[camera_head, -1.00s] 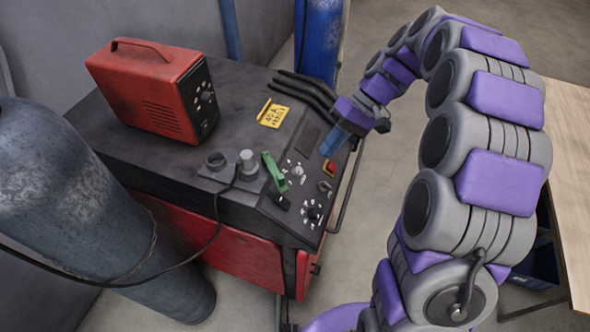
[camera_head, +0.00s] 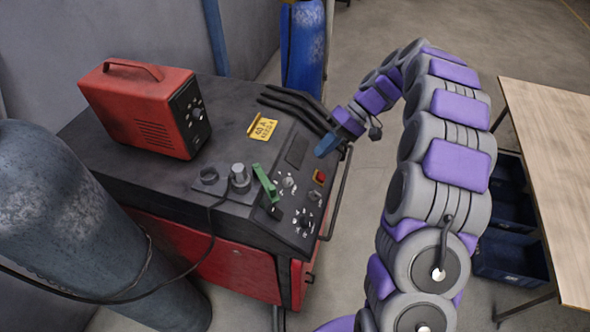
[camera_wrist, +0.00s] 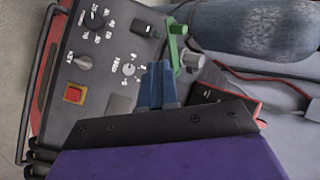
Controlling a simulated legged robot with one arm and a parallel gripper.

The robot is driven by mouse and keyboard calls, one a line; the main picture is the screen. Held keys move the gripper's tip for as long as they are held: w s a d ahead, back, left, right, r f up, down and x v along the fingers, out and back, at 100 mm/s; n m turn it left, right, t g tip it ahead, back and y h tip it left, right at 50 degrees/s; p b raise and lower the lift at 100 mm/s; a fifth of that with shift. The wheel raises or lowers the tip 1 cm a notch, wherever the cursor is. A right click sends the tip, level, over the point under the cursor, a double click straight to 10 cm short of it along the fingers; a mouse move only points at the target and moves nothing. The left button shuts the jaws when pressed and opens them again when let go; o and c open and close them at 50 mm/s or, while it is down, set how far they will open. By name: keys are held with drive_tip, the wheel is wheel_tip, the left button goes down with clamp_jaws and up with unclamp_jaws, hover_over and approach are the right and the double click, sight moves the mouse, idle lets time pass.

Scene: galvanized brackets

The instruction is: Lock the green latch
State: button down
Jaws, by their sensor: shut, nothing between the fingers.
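The green latch (camera_head: 265,183) is a small lever on the dark control panel of the welding cart, tilted up and leaning. In the wrist view the green latch (camera_wrist: 173,48) stands just beyond my fingertips, beside a grey connector. My gripper (camera_head: 327,147) is above the panel's right side in the head view, up and to the right of the latch and apart from it. In the wrist view my gripper (camera_wrist: 158,72) shows its blue fingers together and empty, pointing toward the latch. The base of the latch is partly hidden in the head view.
A red welder box (camera_head: 140,110) sits on the cart. A grey cylinder (camera_head: 60,210) stands at left, a blue one (camera_head: 303,50) behind. A wooden table (camera_head: 550,150) is at right.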

sight(269, 190)
drive_tip(key=a+r+x, duration=0.1)
drive_tip(key=r+x, duration=0.1)
drive_tip(key=x, duration=1)
drive_tip(key=shift+s+a+f, duration=0.3)
drive_tip(key=shift+s+a, duration=0.2)
drive_tip(key=shift+a, duration=0.1)
drive_tip(key=s+a+m+t+b, duration=0.1)
drive_tip(key=a+m, duration=0.1)
drive_tip(key=s+a+m+t+b, duration=0.1)
drive_tip(key=s+a+m+t, duration=0.1)
drive_tip(key=shift+m+t+y, duration=0.3)
drive_tip(key=shift+y, duration=0.1)
drive_tip(key=shift+s+a+m+t+b, duration=0.1)
drive_tip(key=shift+a+m+t+b, duration=0.1)
drive_tip(key=shift+a+m+t, duration=0.4)
drive_tip(key=shift+s+a+m+t+b, duration=0.2)
drive_tip(key=shift+a+m, duration=0.1)
drive_tip(key=shift+a, duration=0.5)
drive_tip(key=shift+w+d, duration=0.1)
